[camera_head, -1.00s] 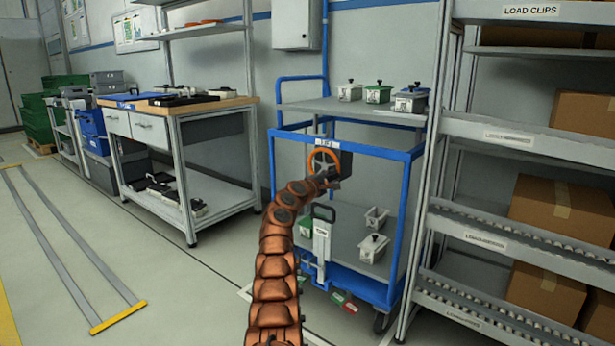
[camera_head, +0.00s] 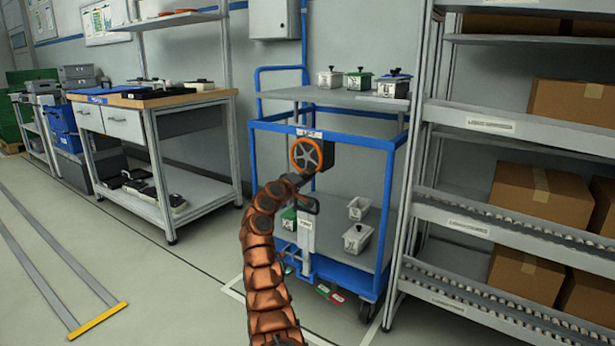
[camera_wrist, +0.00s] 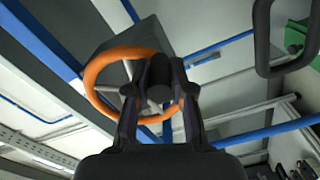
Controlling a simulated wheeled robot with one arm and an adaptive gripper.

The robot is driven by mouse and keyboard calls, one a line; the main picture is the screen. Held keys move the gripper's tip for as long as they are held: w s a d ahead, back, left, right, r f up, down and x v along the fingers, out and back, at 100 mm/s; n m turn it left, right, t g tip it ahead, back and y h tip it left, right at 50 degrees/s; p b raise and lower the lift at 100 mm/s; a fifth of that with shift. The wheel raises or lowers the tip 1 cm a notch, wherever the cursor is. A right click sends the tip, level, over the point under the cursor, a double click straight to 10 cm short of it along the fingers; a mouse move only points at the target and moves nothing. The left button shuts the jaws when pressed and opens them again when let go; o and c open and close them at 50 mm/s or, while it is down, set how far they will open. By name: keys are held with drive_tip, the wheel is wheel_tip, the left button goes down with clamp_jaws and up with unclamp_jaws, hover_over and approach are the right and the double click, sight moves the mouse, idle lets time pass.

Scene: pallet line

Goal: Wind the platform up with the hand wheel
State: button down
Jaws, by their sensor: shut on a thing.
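The orange-rimmed hand wheel (camera_head: 306,154) is mounted on a dark box at the top of the blue cart's near side. It also shows in the wrist view (camera_wrist: 95,75). My gripper (camera_head: 297,179) is at the wheel's lower left in the head view. In the wrist view my gripper (camera_wrist: 160,85) is shut on the wheel's dark handle, which is partly hidden between the fingers. The cart's upper grey platform (camera_head: 300,96) is level above the blue frame, with several small lidded containers (camera_head: 361,82) on it.
A roller rack (camera_head: 500,232) with cartons stands close on the right. A workbench (camera_head: 150,98) stands left.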

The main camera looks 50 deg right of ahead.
drive_tip(key=shift+d+f+m, duration=0.1)
drive_tip(key=shift+f+m, duration=0.05)
drive_tip(key=shift+m, duration=0.15)
drive_tip(key=c, duration=1)
unclamp_jaws()
